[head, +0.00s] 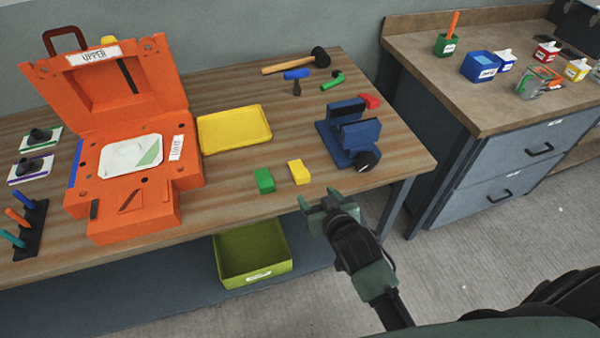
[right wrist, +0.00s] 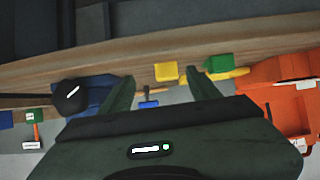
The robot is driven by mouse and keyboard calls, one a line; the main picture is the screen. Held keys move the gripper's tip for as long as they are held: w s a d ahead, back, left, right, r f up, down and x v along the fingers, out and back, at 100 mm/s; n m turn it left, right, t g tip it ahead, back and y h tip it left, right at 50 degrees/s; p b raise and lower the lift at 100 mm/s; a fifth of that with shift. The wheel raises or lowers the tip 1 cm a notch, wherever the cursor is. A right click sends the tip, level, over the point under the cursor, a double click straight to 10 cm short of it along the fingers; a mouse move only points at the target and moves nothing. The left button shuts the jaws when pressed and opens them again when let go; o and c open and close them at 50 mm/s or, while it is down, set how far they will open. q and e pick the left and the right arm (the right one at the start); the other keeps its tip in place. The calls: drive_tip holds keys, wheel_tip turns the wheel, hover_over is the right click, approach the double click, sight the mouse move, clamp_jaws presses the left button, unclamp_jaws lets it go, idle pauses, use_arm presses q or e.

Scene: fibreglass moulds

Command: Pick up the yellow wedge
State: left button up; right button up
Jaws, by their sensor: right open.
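The yellow wedge (head: 299,172) is a small yellow block on the wooden workbench, near its front edge. It stands just right of a green block (head: 264,181). My right gripper (head: 325,203) is open and empty, in front of the bench edge and to the right of the yellow wedge, apart from it. In the right wrist view the yellow wedge (right wrist: 166,71) shows ahead, between the two open fingers (right wrist: 160,82), with the green block (right wrist: 218,63) to its right. My left gripper is not in view.
A blue vise (head: 352,138) stands right of the wedge. A yellow tray (head: 234,130) lies behind it, and the orange mould (head: 130,160) stands to the left. A hammer (head: 296,62) lies at the back. A green bin (head: 252,255) sits below the bench.

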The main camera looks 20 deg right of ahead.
sight(302, 174)
drive_tip(key=shift+t, duration=0.7)
drive_tip(key=w, duration=0.2)
drive_tip(key=w+a+r, duration=0.1)
drive_tip(key=w, duration=0.1)
drive_tip(key=shift+r, duration=0.1)
drive_tip(key=shift+f+p+x, duration=0.15)
drive_tip(key=shift+p+x, duration=0.2)
drive_tip(key=shift+x, duration=1.25)
drive_tip(key=shift+f+p+x, duration=0.15)
drive_tip(key=shift+p+x, duration=0.2)
drive_tip(key=shift+x, duration=1.25)
drive_tip(key=shift+s, duration=0.1)
clamp_jaws()
